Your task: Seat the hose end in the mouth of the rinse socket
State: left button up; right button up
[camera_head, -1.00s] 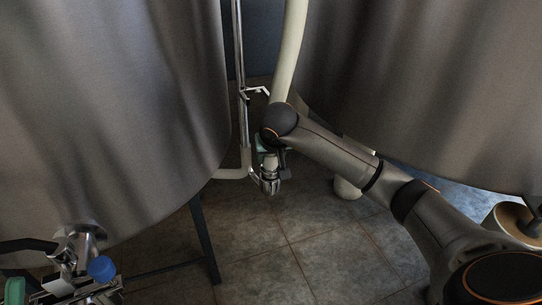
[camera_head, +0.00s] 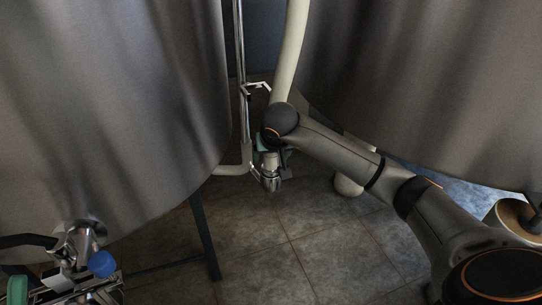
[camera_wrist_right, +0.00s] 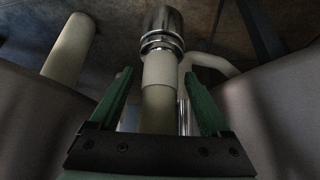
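The cream hose (camera_head: 291,45) hangs from above between the two tanks and passes behind my right wrist. My right gripper (camera_wrist_right: 159,74) has green fingers standing apart on either side of the hose, with dark gaps beside it. Beyond the fingertips, a pale cuff (camera_wrist_right: 163,70) leads into a ringed metal fitting (camera_wrist_right: 162,30). This fitting shows below my right gripper in the head view (camera_head: 268,182). I cannot tell whether it is the hose end alone or includes the rinse socket. A green part (camera_head: 17,289) at lower left may be my left gripper; its opening is unclear.
Large steel tanks stand left (camera_head: 110,110) and right (camera_head: 430,90), leaving a narrow gap. A steel upright (camera_head: 241,75) with a bracket and a pale elbow pipe (camera_head: 232,170) are close to my right gripper. A blue cap (camera_head: 102,264) is at lower left. Tiled floor lies below.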

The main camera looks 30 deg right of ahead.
pick_arm(q)
jog(key=r+y+p, duration=0.1)
jog(key=p, duration=0.1)
jog(key=w+n+y+p, duration=0.1)
jog(key=shift+w+a+r+p, duration=0.15)
jog(key=shift+a+r+p, duration=0.1)
jog(key=shift+r+p, duration=0.1)
pick_arm(e)
jog(key=v, duration=1.2)
jog(key=shift+r, duration=0.2)
pick_arm(q)
jog(key=shift+r, duration=0.15)
pick_arm(e)
jog(key=shift+s, duration=0.1)
